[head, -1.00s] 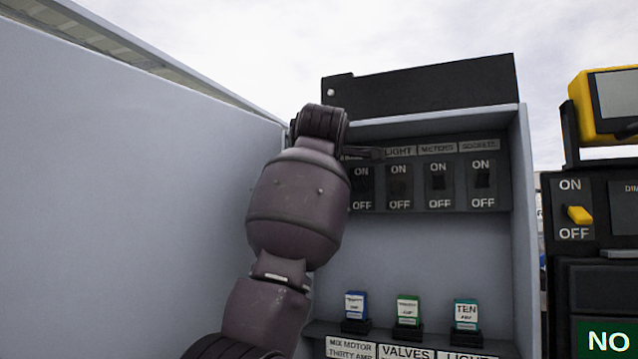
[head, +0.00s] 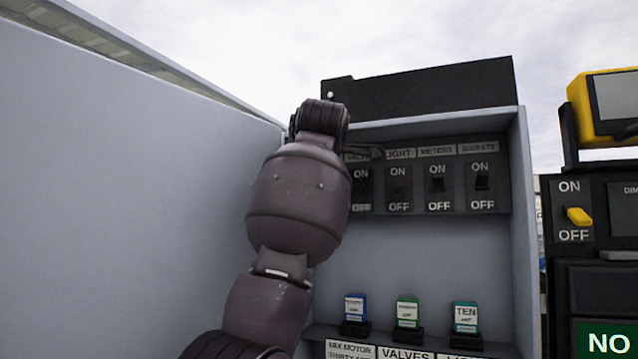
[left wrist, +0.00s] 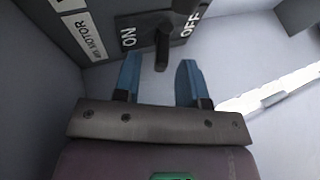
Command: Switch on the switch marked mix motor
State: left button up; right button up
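The mix motor switch shows in the left wrist view as a dark lever (left wrist: 162,48) on a black plate between the words ON and OFF. A partly cut label reading "MOTOR" (left wrist: 92,35) is beside ON. My left gripper (left wrist: 160,73) is open. Its two blue fingers are on either side of the lever's line, one toward ON and one toward OFF; I cannot tell whether either touches it. The lever's exact setting is unclear. My right gripper is not in view.
Several other switches, including light (head: 399,186), meters (head: 438,185) and sockets (head: 482,183), sit to the right in the same panel. Colored fuses (head: 408,310) stand on a shelf below. A grey wall (head: 130,190) is close on the left.

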pick_arm(q)
jog(key=b+v, duration=0.2)
jog(key=v, duration=0.8)
jog(key=shift+b, duration=0.3)
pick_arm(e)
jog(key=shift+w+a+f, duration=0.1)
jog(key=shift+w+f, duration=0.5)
pick_arm(q)
jog(key=shift+d, duration=0.1)
